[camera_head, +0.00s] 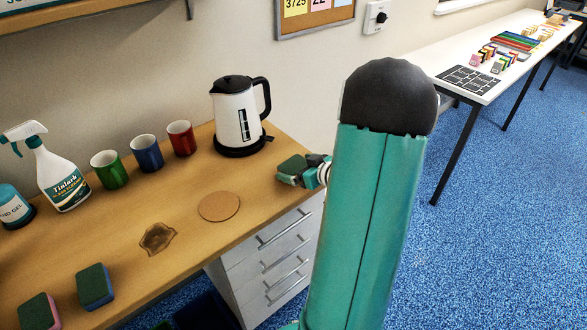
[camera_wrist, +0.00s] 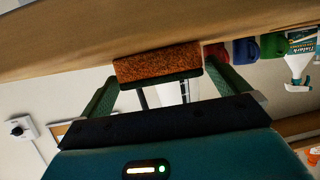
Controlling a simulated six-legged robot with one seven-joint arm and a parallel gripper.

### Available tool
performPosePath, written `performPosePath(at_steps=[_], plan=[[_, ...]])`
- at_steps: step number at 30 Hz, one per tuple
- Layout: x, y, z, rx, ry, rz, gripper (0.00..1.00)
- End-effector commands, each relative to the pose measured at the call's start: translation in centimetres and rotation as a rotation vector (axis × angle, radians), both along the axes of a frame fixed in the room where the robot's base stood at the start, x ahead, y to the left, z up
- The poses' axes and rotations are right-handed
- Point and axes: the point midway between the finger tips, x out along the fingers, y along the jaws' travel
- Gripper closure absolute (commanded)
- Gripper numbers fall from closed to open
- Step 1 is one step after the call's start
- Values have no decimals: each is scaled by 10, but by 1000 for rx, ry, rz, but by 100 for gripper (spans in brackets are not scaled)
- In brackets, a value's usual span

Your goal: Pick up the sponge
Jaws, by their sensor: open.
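A sponge (camera_wrist: 157,66) with an orange-brown side and a dark strip along one face is between the fingertips of my gripper in the wrist view, which shows the scene upside down. The green fingers of my gripper (camera_wrist: 160,82) are open, one on each side of it. Whether they touch it is unclear. In the head view my gripper (camera_head: 310,172) is low at the counter's right end, by a dark green block top (camera_head: 292,167) that looks like this sponge. Two other sponges, one blue with green (camera_head: 95,287) and one pink with green (camera_head: 40,312), lie at the front left.
A kettle (camera_head: 237,120) stands behind my gripper on the wooden counter (camera_head: 190,235). Red (camera_head: 180,139), blue (camera_head: 147,153) and green (camera_head: 109,170) mugs and a spray bottle (camera_head: 57,172) stand along the back. A round cork mat (camera_head: 219,207) and a brown spill (camera_head: 157,239) lie in front.

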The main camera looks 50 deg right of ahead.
Motion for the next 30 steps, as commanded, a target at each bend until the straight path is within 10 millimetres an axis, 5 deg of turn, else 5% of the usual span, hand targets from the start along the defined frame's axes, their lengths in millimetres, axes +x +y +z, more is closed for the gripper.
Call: performPosePath(at_steps=[6,13,20,30], plan=[[26,1,-12,1,0,0,0],[28,0,-12,0,0,-1,0],[27,0,-12,0,0,-1,40],[27,0,-9,-1,-1,-1,40]])
